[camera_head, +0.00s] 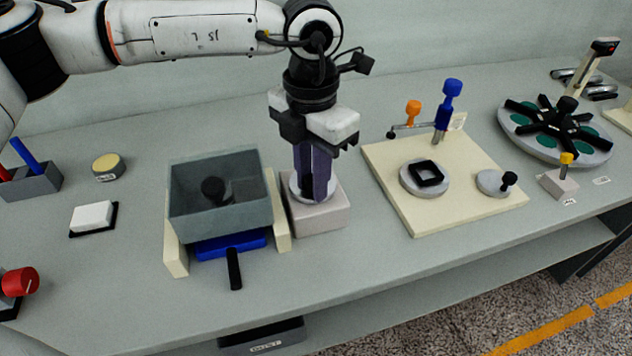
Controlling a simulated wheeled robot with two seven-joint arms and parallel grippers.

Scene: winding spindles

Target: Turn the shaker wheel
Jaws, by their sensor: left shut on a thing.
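A pale block (325,216) stands on the bench, touching or close beside the shaker's right-hand cream support. On its top is a light grey wheel (297,191), mostly hidden by my gripper. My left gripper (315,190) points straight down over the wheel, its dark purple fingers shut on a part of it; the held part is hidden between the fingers. The shaker (190,215) is a see-through grey box between cream supports, with a black knob (213,188) visible inside. A blue tray (230,246) with a black handle sits under its front. My right gripper is out of view.
Right of the wheel is a cream board (420,215) with discs, a blue-topped post and an orange knob. A round rack (535,150) with black arms stands far right. A white block (92,216) and a yellow-topped tin (107,165) lie left. The bench front is mostly clear.

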